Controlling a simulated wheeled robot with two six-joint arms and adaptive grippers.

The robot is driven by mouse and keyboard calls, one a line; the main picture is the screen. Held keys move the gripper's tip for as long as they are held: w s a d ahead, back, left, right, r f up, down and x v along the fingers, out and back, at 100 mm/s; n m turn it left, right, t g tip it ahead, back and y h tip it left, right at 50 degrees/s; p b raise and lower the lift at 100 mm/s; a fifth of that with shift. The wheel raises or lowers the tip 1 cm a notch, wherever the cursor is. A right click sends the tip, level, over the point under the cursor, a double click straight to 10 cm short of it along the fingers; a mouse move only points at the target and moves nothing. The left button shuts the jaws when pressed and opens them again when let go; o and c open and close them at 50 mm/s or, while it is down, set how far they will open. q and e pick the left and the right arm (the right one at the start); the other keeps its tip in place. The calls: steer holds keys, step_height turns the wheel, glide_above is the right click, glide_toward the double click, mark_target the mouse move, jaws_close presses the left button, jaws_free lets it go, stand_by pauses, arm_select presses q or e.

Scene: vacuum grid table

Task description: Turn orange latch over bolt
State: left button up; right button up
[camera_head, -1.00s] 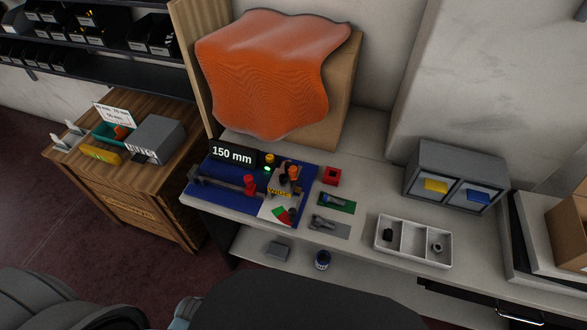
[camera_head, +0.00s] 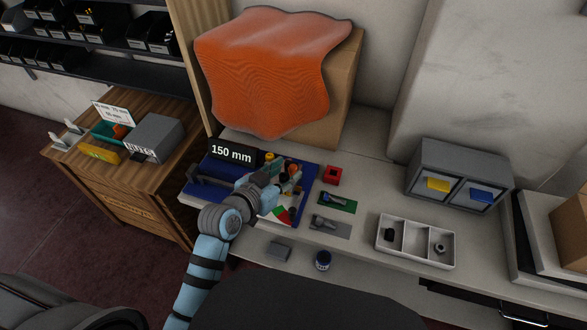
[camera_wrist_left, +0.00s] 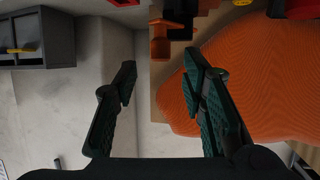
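The orange latch (camera_head: 297,169) is a small piece among the fixtures on the blue board, at its right side in the head view. An orange part with a dark piece above it, likely the latch (camera_wrist_left: 160,46), shows at the top middle of the left wrist view. My left gripper (camera_head: 277,171) is over the board, just left of the latch. In the left wrist view my left gripper (camera_wrist_left: 162,68) is open, its dark fingers wide apart with nothing between them. I cannot make out the bolt. My right gripper is in neither view.
The blue board (camera_head: 310,182) lies on the pale table with a "150 mm" sign (camera_head: 231,153). A red block (camera_head: 333,175), a green mat (camera_head: 345,207) and a white tray (camera_head: 414,261) lie to the right. An orange-draped box (camera_head: 270,75) stands behind.

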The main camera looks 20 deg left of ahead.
mark_target(293, 167)
arm_select(q)
steer(key=x, duration=0.4)
steer(key=shift+w+f+b, duration=0.2)
steer(key=shift+w+b, duration=0.05)
steer(key=shift+b, duration=0.1)
steer(key=shift+c, duration=0.4)
jaws_close()
